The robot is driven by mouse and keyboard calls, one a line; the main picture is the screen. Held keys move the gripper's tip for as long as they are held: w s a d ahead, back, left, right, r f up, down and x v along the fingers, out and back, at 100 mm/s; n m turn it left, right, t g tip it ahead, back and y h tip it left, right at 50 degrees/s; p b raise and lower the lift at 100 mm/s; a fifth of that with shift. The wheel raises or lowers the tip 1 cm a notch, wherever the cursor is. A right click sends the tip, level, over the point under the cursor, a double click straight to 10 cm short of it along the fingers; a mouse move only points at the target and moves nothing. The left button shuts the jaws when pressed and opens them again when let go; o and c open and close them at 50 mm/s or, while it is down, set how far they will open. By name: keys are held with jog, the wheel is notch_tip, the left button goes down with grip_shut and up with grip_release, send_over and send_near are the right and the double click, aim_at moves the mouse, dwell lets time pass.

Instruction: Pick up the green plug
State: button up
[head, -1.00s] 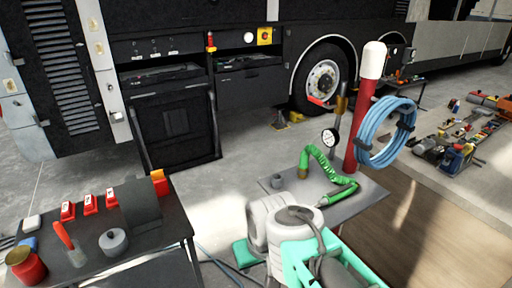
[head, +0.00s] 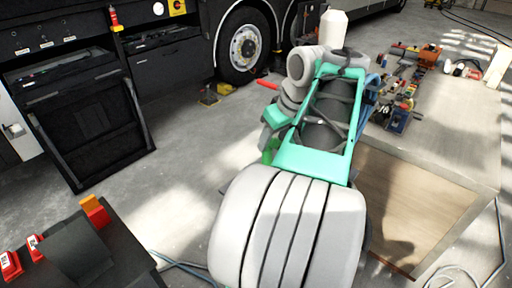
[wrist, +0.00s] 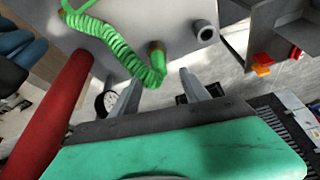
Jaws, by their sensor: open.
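In the head view my arm hides the gripper, the hose and most of the small table.
A red post (wrist: 52,115) stands close at the left in the wrist view, with a round gauge (wrist: 107,102) beside my fingers. A grey cylinder (wrist: 205,32) stands right of the fitting. A dark table (head: 120,265) with red items is at lower left in the head view.

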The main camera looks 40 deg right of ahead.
aim_at(269, 149)
jog(key=shift+d+f, duration=0.2)
jog(key=shift+d, duration=0.2)
jog(key=x, duration=0.6)
jog(key=shift+w+a+f+b, duration=0.15)
jog(key=shift+w+a+b, duration=0.05)
jog(key=shift+a+b, duration=0.15)
jog(key=shift+w+d+f, duration=0.1)
jog(key=shift+f, duration=0.25)
jog(key=shift+c, duration=0.3)
grip_shut()
